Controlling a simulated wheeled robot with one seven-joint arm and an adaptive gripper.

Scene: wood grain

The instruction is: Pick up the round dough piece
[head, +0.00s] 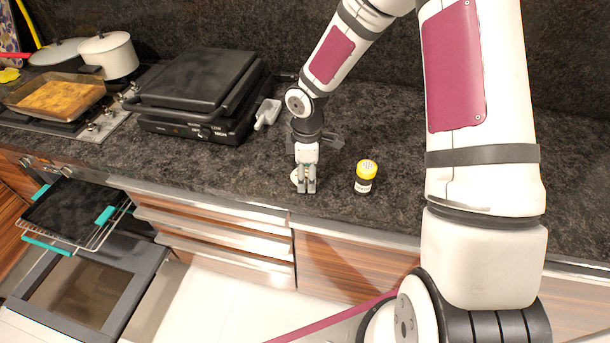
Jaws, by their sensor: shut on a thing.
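The round dough piece (294,176) is a small pale shape on the dark stone counter, near its front edge. Only part of it shows; my gripper covers the rest. My gripper (306,188) points down at the counter with its fingers shut on the dough piece. I cannot tell whether the dough piece touches the counter or is slightly above it.
A jar with a yellow lid (366,177) stands close to the right of my gripper. A black grill (200,92) and a pale scoop-like item (267,113) are to the left. A baking pan (57,97) and a white pot (110,55) sit on the stove. The oven door (85,290) is open.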

